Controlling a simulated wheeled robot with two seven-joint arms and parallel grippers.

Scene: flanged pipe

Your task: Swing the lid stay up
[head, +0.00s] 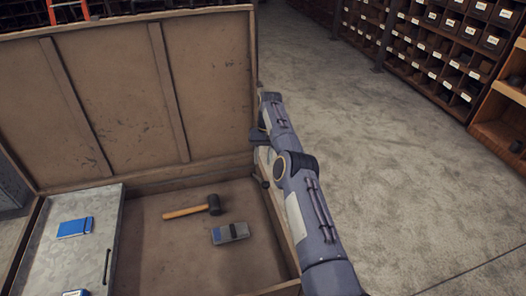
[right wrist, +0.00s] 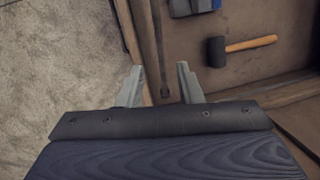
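The lid stay (right wrist: 157,45) is a thin dark rod along the chest's side wall in the right wrist view. My right gripper (right wrist: 159,80) is open, with a pale finger on each side of the rod's end and a gap to both. I cannot tell if the fingers are level with the rod. In the head view my right arm hides most of the gripper and the stay at the chest's right wall. The chest lid (head: 125,100) stands open at the back. My left gripper is out of view.
Inside the chest lie a mallet (head: 193,209) and a grey-blue box (head: 230,233). A grey tray (head: 98,228) with a blue packet (head: 75,227) fills the chest's left side. Open floor (head: 420,180) lies to the right, with shelves of labelled bins (head: 440,45) behind.

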